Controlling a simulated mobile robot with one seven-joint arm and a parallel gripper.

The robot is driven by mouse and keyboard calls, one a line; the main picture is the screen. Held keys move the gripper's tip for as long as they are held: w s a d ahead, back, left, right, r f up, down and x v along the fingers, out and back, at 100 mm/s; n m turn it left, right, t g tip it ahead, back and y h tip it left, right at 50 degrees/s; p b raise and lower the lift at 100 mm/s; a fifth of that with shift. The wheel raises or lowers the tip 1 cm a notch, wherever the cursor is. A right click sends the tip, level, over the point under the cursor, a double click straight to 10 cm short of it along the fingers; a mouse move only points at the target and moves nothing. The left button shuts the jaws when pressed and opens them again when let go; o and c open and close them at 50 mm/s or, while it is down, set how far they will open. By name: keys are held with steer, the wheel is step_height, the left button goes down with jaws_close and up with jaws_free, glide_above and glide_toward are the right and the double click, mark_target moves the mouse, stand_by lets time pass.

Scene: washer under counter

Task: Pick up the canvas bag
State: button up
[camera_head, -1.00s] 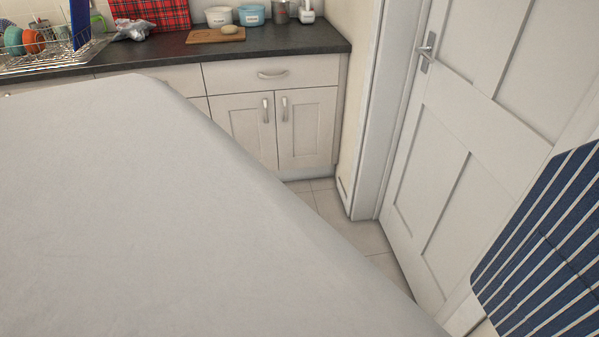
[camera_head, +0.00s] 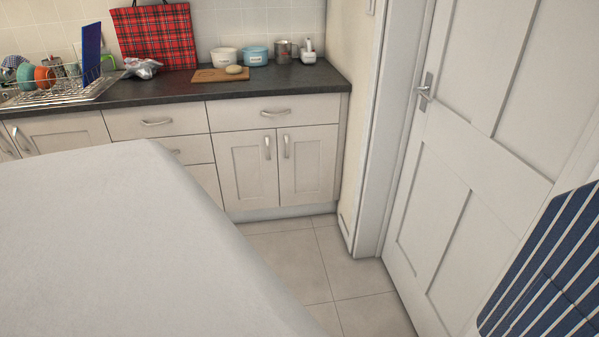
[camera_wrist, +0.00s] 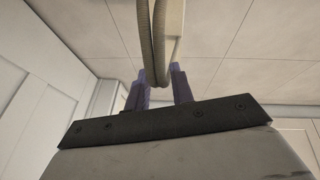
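In the wrist view, the two purple fingers of my gripper (camera_wrist: 161,80) stand apart above a dark plate. A grey-green woven loop (camera_wrist: 159,50), which looks like a handle of the canvas bag, runs in from the top edge, and its end lies between the fingers. It overlaps the left finger. A pale beige strip (camera_wrist: 174,28) is beside it, close to the right finger. The frames do not show clearly whether the fingers press on the loop. The body of the bag is not visible in the wrist view. My gripper does not show in the head view.
A white panelled door (camera_head: 468,160) is at the right. A counter (camera_head: 170,90) along the back wall holds a dish rack (camera_head: 60,92), a red tartan bag (camera_head: 155,38) and jars. Cupboards (camera_head: 280,165) are below. Tiled floor (camera_head: 310,262) is clear. A large pale surface blocks the lower left.

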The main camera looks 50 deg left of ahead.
jaws_close()
stand_by(1.1)
